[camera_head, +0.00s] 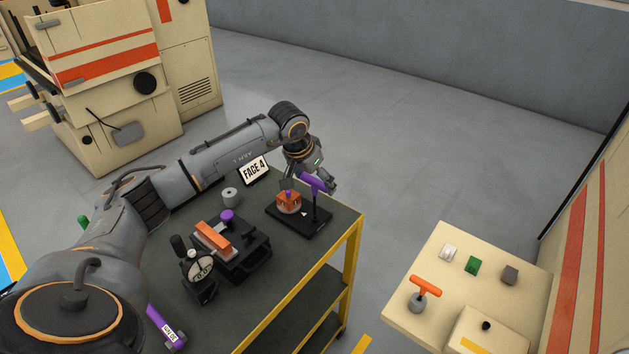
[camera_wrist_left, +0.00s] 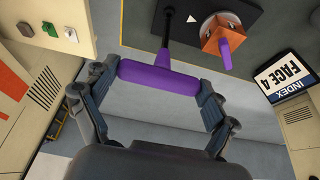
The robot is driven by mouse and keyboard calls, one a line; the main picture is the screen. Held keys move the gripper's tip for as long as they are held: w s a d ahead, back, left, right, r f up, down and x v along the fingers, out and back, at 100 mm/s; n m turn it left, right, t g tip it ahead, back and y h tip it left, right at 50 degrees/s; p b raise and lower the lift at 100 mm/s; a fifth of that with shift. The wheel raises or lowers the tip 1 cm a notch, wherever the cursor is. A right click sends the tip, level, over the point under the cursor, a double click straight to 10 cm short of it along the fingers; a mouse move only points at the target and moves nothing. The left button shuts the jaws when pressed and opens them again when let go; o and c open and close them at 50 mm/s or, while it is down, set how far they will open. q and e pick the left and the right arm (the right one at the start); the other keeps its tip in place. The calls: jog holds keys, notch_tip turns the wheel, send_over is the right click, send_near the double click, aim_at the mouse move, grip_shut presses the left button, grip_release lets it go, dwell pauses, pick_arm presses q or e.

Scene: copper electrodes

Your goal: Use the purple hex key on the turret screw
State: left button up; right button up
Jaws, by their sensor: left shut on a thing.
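The purple T-handled hex key (camera_head: 313,183) stands near-upright at the right side of the black base plate (camera_head: 305,231). In the left wrist view its purple handle (camera_wrist_left: 158,78) lies crosswise between the fingers, and its dark shaft runs to the plate; whether the tip sits in a screw is hidden. My left gripper (camera_head: 323,179) is shut on the handle; it also shows in the left wrist view (camera_wrist_left: 160,84). The turret with its orange copper block (camera_head: 290,205) stands on the plate left of the key, with a purple piece on it. The turret screw cannot be made out.
A "FACE 4" sign (camera_head: 254,170) stands behind the turret. A grey cylinder (camera_head: 230,197), a vise-like fixture with an orange bar (camera_head: 213,237) and a dial gauge (camera_head: 200,268) share the cart. A cream bench (camera_head: 400,305) stands right, across a floor gap.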

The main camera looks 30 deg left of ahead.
pick_arm(q)
jog(key=shift+f+b, duration=0.55)
dwell(0.4)
jog(key=shift+f+b, duration=0.45)
jog(key=shift+f, duration=0.1)
jog(key=o, duration=0.8)
jog(key=shift+c, duration=0.2)
jog(key=c, duration=1)
